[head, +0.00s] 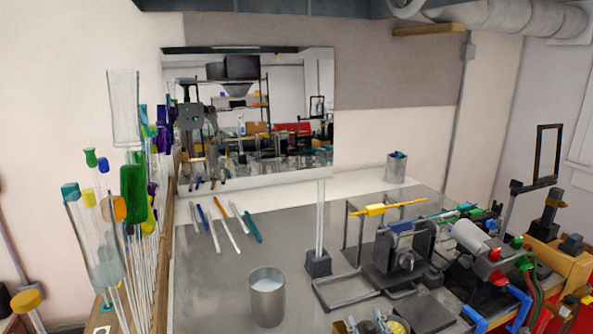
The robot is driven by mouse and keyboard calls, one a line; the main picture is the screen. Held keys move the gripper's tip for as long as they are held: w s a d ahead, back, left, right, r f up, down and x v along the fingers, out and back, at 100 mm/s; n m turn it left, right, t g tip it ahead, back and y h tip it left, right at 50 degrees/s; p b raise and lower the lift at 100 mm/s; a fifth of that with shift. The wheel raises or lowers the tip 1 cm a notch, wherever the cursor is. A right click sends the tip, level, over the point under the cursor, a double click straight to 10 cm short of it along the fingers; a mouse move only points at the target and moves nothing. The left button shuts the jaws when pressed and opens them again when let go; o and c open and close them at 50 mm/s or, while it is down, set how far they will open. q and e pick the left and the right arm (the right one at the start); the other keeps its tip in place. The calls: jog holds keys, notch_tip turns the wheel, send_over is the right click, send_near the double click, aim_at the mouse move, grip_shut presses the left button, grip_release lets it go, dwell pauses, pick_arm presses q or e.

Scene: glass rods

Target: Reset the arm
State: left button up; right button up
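No task object is singled out in the head view. Glass rods stand upright in a rack (166,245) at the left, several with coloured tops in green, blue, orange and purple. Several thin rods (226,222) lie on the grey bench (215,285), one with a teal end. A clear rod (321,215) stands upright in a dark block (318,264). My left gripper does not show. I cannot make out my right gripper clearly among the crowded items at the lower right, nor whether it holds anything.
A metal cup (267,300) stands at the bench front, another cup (396,167) at the back. A lathe-like machine (398,250) and a torch with red and green knobs (480,245) crowd the right. A mirror (250,115) stands behind. The bench's left-middle is fairly clear.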

jog(key=s+d+f+m+g+h, duration=0.1)
jog(key=s+d+f+g, duration=0.25)
jog(key=s+f, duration=0.25)
jog(key=s+d+f+m+g+h, duration=0.1)
jog(key=s+d+f+m+g, duration=0.2)
jog(key=s+f, duration=0.35)
jog(key=s+f+n+g, duration=0.1)
jog(key=s+f+g, duration=0.25)
jog(key=s, duration=0.55)
jog(key=s+f+n+g, duration=0.15)
jog(key=s+g, duration=0.25)
jog(key=s, duration=0.4)
notch_tip(320, 180, down, 35)
jog(key=s+g+b, duration=0.1)
jog(key=s+b, duration=0.1)
jog(key=b, duration=0.6)
jog(key=s+d+f+b, duration=0.1)
jog(key=s+f+b, duration=0.2)
jog(key=s+f, duration=0.5)
jog(key=s+d+f+g+b, duration=0.1)
jog(key=s+f+b, duration=0.2)
jog(key=s+f, duration=0.5)
notch_tip(320, 180, down, 6)
jog(key=shift+d+b, duration=0.35)
jog(key=shift+d, duration=0.05)
